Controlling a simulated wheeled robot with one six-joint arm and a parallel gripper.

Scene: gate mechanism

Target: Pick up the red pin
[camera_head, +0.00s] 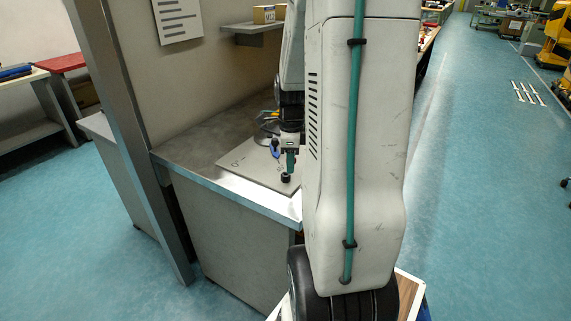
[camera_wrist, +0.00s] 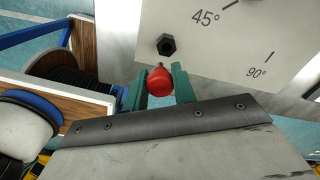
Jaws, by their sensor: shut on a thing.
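The red pin (camera_wrist: 160,80) shows in the wrist view as a rounded red end between the two green fingertips. My gripper (camera_wrist: 160,86) is shut on it. In the head view my gripper (camera_head: 290,160) is over the front part of a grey plate (camera_head: 250,168) on the bench, and I cannot make out any red there. The wrist view shows a pale plate (camera_wrist: 235,50) marked 45° and 90°. A black hexagonal piece (camera_wrist: 166,45) appears just beyond the pin. I cannot tell whether it belongs to the pin or the plate.
The bench (camera_head: 197,150) has a bright metal front edge and a post (camera_head: 125,130) at its left. A blue item (camera_head: 274,148) is just left of my gripper. A shelf (camera_head: 252,28) with a small box (camera_head: 264,14) is on the back panel. Open floor (camera_head: 470,170) lies right.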

